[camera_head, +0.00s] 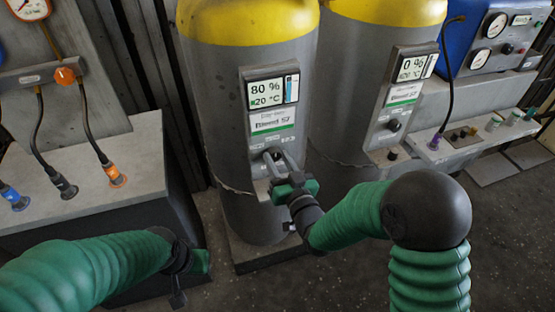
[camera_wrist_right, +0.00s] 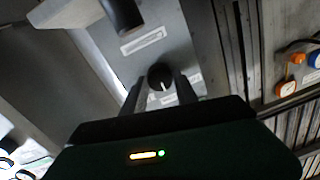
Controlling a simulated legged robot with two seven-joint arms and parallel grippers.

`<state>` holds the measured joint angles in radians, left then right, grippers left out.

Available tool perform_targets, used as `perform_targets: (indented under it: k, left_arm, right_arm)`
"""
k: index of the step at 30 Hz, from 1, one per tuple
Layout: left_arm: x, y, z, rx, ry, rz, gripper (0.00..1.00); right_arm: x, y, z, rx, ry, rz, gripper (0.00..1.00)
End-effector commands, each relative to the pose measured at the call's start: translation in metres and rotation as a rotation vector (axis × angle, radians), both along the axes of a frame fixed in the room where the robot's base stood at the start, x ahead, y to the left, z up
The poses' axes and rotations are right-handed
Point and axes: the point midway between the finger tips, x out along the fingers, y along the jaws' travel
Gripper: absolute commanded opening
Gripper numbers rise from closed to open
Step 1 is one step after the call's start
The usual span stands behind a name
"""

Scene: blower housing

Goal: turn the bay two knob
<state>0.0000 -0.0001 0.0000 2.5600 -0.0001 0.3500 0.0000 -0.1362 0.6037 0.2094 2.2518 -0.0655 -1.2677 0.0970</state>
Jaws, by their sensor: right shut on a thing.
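A dark round knob (camera_head: 273,153) sits on the grey control panel (camera_head: 258,140) of the left tank, below a display reading 80 % and 20 °C. My right gripper (camera_head: 279,160) is shut on this knob and partly covers it in the head view. In the right wrist view the knob (camera_wrist_right: 160,76), with a white pointer mark, lies between the fingertips of the right gripper (camera_wrist_right: 161,84). My left gripper (camera_head: 187,268) is low at the left, away from the panels; its fingers are not clear. I cannot read a bay number on the panel.
A second tank's panel (camera_head: 402,95) at the right reads 0 % and has its own dark knob (camera_head: 393,125). A concrete block (camera_head: 90,180) with hanging hoses stands at the left. A bench (camera_head: 450,150) with gauges is at the far right. Dark floor lies in front.

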Motion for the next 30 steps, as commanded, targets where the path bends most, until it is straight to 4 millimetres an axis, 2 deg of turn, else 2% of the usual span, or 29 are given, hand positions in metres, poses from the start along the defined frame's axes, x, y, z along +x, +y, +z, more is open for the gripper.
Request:
perform_targets:
  k: [8,14,30]
  left_arm:
    - [0.0,0.0,-0.0009,0.0,0.0,0.0,0.36]
    - [0.0001,0.0,-0.0033,0.0,0.0,0.0,0.36]
    - [0.0,0.0,-0.0091,0.0,0.0,0.0,0.36]
  right_arm:
    - [0.0003,0.0006,-0.0004,0.022,0.007,0.002,0.0]
    - [0.0006,-0.0001,-0.0013,0.102,0.033,0.001,0.0]
    - [0.0011,-0.0014,-0.0028,0.554,0.179,-0.001,0.0]
